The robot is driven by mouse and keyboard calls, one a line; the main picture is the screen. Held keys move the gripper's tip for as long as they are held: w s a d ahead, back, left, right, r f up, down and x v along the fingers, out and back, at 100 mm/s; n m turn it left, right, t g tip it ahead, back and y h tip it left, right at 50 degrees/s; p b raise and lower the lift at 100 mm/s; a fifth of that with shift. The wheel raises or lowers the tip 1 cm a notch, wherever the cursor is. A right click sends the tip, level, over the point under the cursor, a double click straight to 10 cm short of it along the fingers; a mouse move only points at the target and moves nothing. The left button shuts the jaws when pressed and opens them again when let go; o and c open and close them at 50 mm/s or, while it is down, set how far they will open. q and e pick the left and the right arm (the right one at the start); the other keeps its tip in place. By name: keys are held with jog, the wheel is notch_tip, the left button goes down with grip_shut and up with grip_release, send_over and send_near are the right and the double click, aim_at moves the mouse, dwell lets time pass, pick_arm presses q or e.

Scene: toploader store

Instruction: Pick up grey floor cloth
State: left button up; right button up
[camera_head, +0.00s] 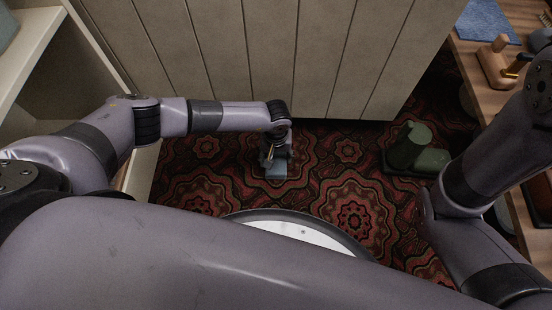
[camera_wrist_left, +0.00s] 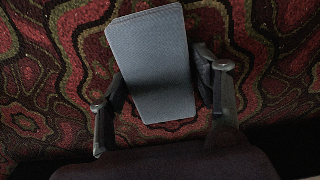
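The grey floor cloth (camera_wrist_left: 150,60) is a flat blue-grey rectangle with rounded corners, lying on the patterned carpet. In the left wrist view its near part lies between the two fingers of my left gripper (camera_wrist_left: 165,110). The fingers are apart, one on each side of the cloth, and I cannot tell whether either touches it. In the head view the left gripper (camera_head: 274,158) points down at the floor, and part of the cloth (camera_head: 276,172) shows just below it. My right arm comes in from the right, but its gripper is out of view.
A panelled cabinet front (camera_head: 270,50) stands right behind the left gripper. Dark green rounded objects (camera_head: 412,145) sit on the floor to the right. A wooden table (camera_head: 470,65) with a blue cloth (camera_head: 485,20) is at the right. Pale shelving (camera_head: 30,45) is at the left.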

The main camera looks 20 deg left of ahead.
pick_arm(q)
jog(key=c, duration=0.7)
